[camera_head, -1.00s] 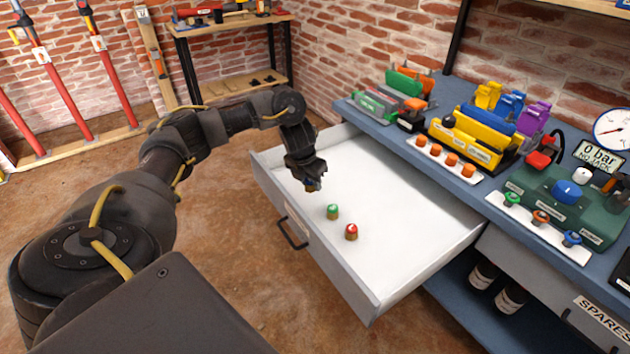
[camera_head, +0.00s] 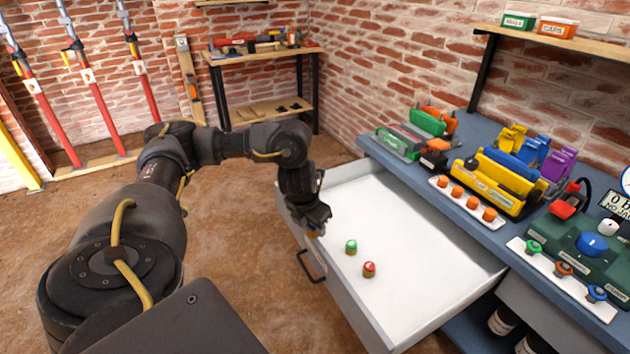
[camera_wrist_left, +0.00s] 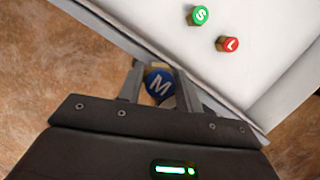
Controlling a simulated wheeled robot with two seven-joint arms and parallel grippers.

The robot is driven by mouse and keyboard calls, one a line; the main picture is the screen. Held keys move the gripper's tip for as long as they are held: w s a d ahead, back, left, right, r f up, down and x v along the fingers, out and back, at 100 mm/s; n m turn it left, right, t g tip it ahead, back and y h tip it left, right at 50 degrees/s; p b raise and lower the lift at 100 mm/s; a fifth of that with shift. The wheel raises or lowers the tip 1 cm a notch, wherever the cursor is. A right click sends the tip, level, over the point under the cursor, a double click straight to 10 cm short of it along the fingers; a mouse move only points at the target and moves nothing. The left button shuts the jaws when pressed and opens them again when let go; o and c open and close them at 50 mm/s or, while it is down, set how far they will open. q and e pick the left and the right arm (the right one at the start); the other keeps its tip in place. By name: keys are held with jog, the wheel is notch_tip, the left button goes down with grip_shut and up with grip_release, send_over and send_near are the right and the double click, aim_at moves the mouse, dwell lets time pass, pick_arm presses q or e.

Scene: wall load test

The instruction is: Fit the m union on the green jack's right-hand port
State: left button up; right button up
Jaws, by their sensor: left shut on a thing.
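My left gripper (camera_head: 316,230) is shut on the m union, a blue cap marked M (camera_wrist_left: 160,84) in the left wrist view. It hangs over the front edge of the open drawer. In the head view the union is mostly hidden by the fingers. A green-topped union marked S (camera_head: 351,247) and a red-topped one marked L (camera_head: 369,269) stand in the drawer. Green blocks (camera_head: 428,122) stand at the bench's far end, and a dark green unit (camera_head: 610,262) with a blue knob is at the right. I cannot tell which is the green jack; no right-hand port is clear. My right gripper is out of view.
The white drawer (camera_head: 430,255) is pulled out from the blue bench (camera_head: 465,215) and is otherwise empty. A strip of orange knobs (camera_head: 473,203) and a yellow holder (camera_head: 500,180) stand on the bench. Open floor (camera_head: 230,260) lies left of the drawer.

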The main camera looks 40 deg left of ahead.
pick_arm(q)
jog(key=w+d+r+m+g+h, duration=0.1)
jog(key=d+r+m+g+h, duration=0.15)
jog(key=d+m, duration=1.75)
jog(key=s+d+r+m+g+y, duration=0.1)
jog(key=s+d+r+m+g, duration=0.1)
jog(key=s+d+m, duration=0.2)
jog(key=s+d+r+m+g+y, duration=0.1)
jog(key=s+d+m, duration=0.3)
jog(key=d+m, duration=0.7)
jog(key=shift+r+m+g, duration=0.35)
jog(key=shift+r+m, duration=0.25)
jog(key=shift+m, duration=0.5)
